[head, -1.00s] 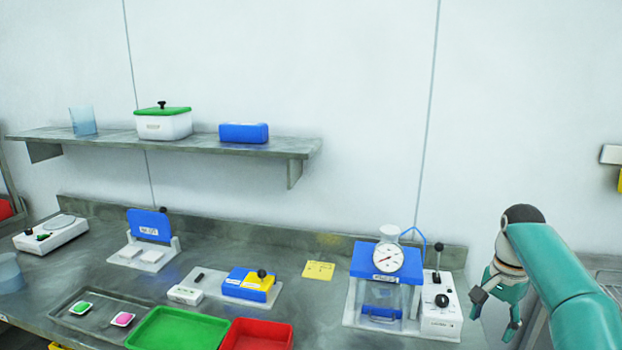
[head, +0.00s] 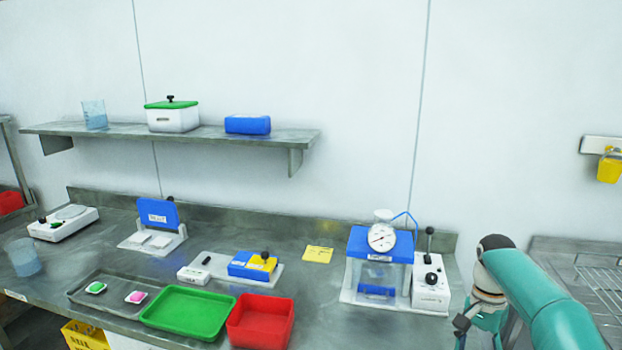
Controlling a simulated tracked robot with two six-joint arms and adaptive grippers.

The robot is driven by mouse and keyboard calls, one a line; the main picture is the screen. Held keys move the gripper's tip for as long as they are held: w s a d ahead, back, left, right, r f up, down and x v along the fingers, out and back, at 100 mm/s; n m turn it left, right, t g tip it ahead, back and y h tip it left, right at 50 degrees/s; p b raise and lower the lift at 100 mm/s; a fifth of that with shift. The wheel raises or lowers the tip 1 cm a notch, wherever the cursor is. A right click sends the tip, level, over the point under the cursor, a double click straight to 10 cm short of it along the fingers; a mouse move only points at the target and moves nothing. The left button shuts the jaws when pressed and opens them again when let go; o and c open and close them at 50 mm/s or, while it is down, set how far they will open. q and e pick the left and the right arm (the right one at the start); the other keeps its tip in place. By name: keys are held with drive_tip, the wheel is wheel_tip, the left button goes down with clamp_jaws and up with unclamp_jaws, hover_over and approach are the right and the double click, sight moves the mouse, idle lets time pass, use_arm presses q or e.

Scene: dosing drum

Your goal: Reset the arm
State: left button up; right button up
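My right arm comes in from the lower right in the head view. Its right gripper (head: 482,330) hangs downward beside the right end of the bench and is partly cut off by the bottom edge. Its fingertips are out of sight, and nothing held can be seen. My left arm and gripper are not in view.
The bench carries a blue-topped chamber with a gauge (head: 379,265), a white lever box (head: 431,284), a green tray (head: 188,312), a red bin (head: 260,321) and a yellow note (head: 318,254). A shelf (head: 215,136) hangs above. A wire rack (head: 603,280) stands at right.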

drive_tip(key=s+a+f+n+g+y, duration=0.1)
drive_tip(key=s+a+f, duration=0.25)
drive_tip(key=f, duration=0.25)
drive_tip(key=s+a+f+n+g, duration=0.1)
drive_tip(key=s+a+f, duration=0.25)
drive_tip(key=f, duration=0.35)
drive_tip(key=s+a+f+n+y, duration=0.1)
drive_tip(key=s+a+f+n, duration=0.1)
drive_tip(key=s+a+f, duration=0.3)
drive_tip(key=s+a+f+n+t+y, duration=0.1)
drive_tip(key=s+a+f, duration=0.25)
drive_tip(key=s, duration=0.25)
drive_tip(key=s+a+f+n+t, duration=0.1)
drive_tip(key=s+a+f+n, duration=0.1)
drive_tip(key=s+a+f, duration=0.3)
drive_tip(key=s+a+f+n+y, duration=0.1)
drive_tip(key=s+a+f, duration=0.1)
drive_tip(key=s, duration=0.6)
drive_tip(key=w+t, duration=0.2)
drive_tip(key=w, duration=0.1)
drive_tip(key=w+n, duration=0.1)
drive_tip(key=shift+w+d+t, duration=0.15)
drive_tip(key=shift+d+t, duration=0.25)
